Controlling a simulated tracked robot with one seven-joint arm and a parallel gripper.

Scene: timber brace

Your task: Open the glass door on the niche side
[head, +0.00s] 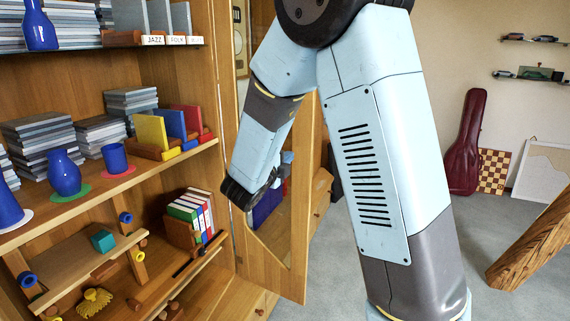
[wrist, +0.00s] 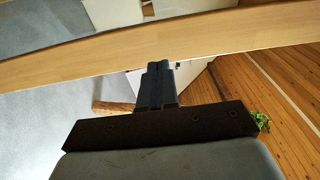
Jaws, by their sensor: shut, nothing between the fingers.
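The glass door (head: 275,268) is a wood-framed pane at the right end of the shelf unit in the head view. It stands ajar, swung out from the unit. My arm comes down in front of it and covers much of its upper part. In the wrist view my gripper (wrist: 158,68) is shut and empty. Its fingertips are close to a long wooden frame bar (wrist: 110,62), which appears to be the door's edge; I cannot tell whether they touch. My fingertips are not clear in the head view.
The shelf unit (head: 222,130) on the left holds books, blue vases (head: 65,173) and coloured bookends. A thick timber beam (head: 535,240) slants at the right. A red instrument case (head: 467,145) and a chessboard (head: 493,170) stand at the back wall. Grey floor between is clear.

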